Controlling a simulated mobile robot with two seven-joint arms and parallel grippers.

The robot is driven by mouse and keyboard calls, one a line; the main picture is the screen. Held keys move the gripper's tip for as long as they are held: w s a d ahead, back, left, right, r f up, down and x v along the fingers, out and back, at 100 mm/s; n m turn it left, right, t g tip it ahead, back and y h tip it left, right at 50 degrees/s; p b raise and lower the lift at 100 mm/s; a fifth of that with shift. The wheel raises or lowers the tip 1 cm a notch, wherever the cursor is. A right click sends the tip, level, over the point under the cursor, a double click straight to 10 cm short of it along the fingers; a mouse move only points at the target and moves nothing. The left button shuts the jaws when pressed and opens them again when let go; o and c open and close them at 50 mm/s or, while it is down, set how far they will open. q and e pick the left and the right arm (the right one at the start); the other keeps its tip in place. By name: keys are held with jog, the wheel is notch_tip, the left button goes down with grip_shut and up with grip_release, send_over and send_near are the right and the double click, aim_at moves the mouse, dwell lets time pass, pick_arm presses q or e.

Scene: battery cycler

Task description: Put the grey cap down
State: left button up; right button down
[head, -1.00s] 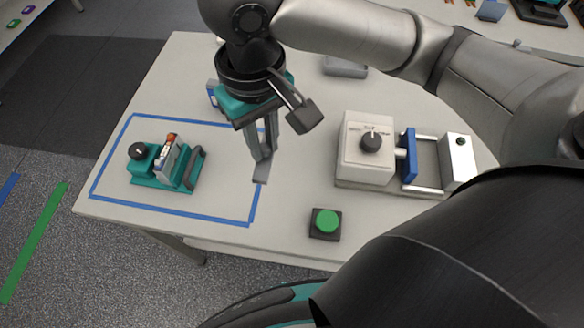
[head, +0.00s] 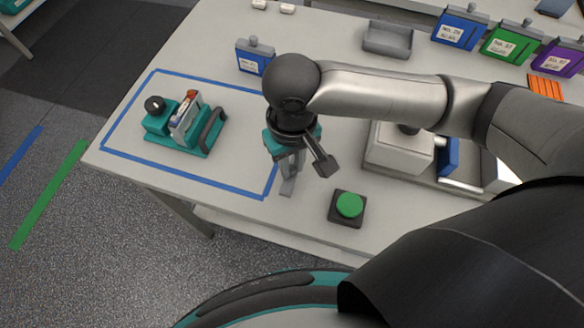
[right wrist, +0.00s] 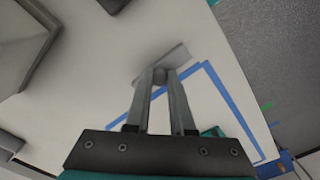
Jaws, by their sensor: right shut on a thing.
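My right gripper (head: 291,172) points down over the white table, just right of the blue tape outline's right edge. It is shut on the grey cap (head: 288,187), a small flat grey piece at the fingertips. In the right wrist view the grey cap (right wrist: 176,60) sticks out to both sides of the closed fingertips (right wrist: 160,76), over the pale table top. I cannot tell whether the cap touches the table. My left gripper is not in view.
A teal holder (head: 165,128) with an upright cell stands inside the blue tape outline (head: 125,159). A green button (head: 349,205) is close at the right. A white device (head: 398,152) is partly behind my arm. Labelled boxes and a grey tray (head: 388,40) stand farther back.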

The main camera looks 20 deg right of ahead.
aim_at(292, 169)
jog(key=shift+f, duration=0.85)
jog(key=c, duration=0.8)
grip_release()
notch_tip(292, 169, up, 12)
jog(key=p, duration=0.3)
jog(key=shift+r+p, duration=0.1)
jog(key=shift+p, duration=0.25)
